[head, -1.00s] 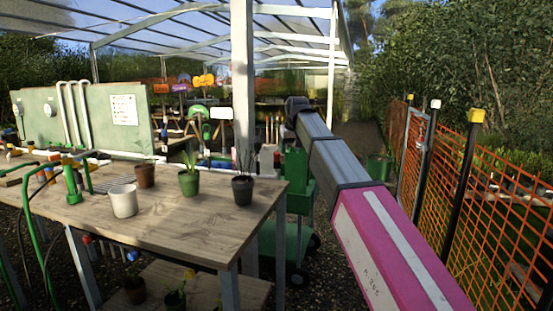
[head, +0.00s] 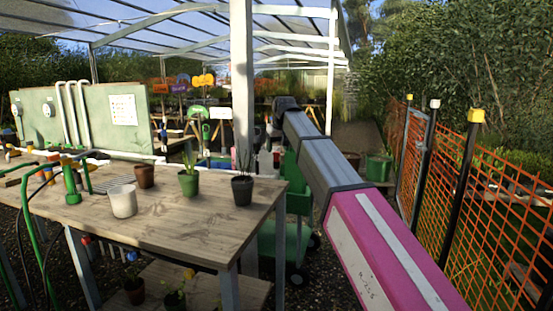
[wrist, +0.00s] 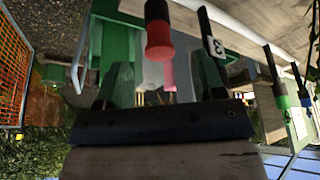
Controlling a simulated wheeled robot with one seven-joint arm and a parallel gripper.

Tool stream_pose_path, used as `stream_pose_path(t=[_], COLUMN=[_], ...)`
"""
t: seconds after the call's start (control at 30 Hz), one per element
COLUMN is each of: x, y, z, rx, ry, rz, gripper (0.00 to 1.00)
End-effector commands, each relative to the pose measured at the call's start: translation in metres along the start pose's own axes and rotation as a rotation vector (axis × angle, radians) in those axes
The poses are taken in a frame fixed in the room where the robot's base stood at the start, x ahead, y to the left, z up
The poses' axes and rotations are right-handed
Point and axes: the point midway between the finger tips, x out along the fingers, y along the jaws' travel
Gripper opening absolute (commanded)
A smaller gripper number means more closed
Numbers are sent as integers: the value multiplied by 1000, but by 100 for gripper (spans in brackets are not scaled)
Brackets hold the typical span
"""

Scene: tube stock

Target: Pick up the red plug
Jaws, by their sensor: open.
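In the wrist view a red plug (wrist: 159,42), a red cylinder with a dark upper part, shows at the top middle. My gripper (wrist: 163,75) is open, with two green fingers spread to the left and right below the plug in the picture. The plug lies in line with the gap, and nothing is held. I cannot tell how far the plug is beyond the fingertips. In the head view my arm reaches away to the dark wrist (head: 284,104); the fingers cannot be made out there. I cannot pick out this plug for certain in the head view.
In the wrist view a numbered tag (wrist: 213,42) and a green plug-like piece (wrist: 281,98) are near a pale rail. In the head view a wooden table (head: 190,220) holds several pots, including a white one (head: 123,201). An orange mesh fence (head: 490,205) stands right.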

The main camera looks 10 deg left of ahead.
Motion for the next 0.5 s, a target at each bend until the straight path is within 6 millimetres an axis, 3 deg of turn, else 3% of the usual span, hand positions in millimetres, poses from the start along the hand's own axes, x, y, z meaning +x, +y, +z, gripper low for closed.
stream_pose_path(t=[0.23, 0.5], x=[35, 40], y=[0, 0], z=[0, 1], rx=[0, 0], ry=[-2, -1], rz=[0, 0], gripper=[63, 63])
